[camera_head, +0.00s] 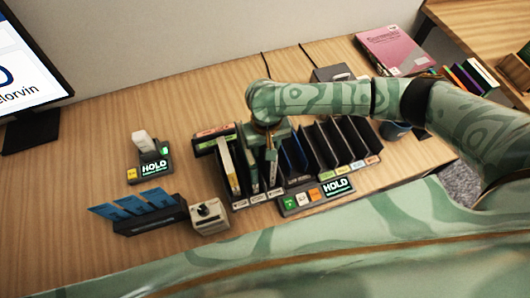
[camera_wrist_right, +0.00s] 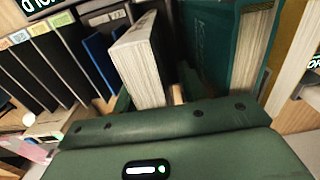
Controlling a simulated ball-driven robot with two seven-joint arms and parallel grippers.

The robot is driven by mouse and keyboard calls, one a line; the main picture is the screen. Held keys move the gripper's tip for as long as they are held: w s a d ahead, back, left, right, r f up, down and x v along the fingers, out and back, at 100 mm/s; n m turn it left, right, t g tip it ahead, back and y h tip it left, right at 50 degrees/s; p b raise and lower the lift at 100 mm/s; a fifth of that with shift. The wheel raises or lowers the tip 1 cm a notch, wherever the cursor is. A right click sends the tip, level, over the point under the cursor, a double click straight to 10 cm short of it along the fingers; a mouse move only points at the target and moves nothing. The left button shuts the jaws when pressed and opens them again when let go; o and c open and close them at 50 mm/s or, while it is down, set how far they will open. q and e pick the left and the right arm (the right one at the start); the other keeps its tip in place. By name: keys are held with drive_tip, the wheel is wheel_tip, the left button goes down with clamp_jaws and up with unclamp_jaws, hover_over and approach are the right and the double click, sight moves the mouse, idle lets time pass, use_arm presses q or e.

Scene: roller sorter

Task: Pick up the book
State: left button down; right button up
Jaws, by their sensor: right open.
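My right gripper (camera_head: 270,150) reaches down from above into the slotted sorter (camera_head: 240,203) in the head view. In the right wrist view the gripper (camera_wrist_right: 153,98) is open, with a pale book (camera_wrist_right: 137,55), its page edges showing, standing upright between its fingers. I cannot tell whether the fingers touch it. A teal book (camera_wrist_right: 208,45) stands to its right in the wrist view. In the head view a book with a pale yellow edge (camera_head: 228,167) stands in the left slot. The task does not say which book. My left gripper is not in view.
A HOLD display (camera_head: 338,187) stands in front of the sorter, another (camera_head: 154,166) to its left. A control box with a knob (camera_head: 208,216) and a rack of blue cards (camera_head: 150,225) stand front left. A pink book (camera_head: 393,50) lies at the back. The desk's left side is mostly clear.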

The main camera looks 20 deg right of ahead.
drive_tip(key=shift+c, duration=0.3)
drive_tip(key=shift+r, duration=0.1)
clamp_jaws()
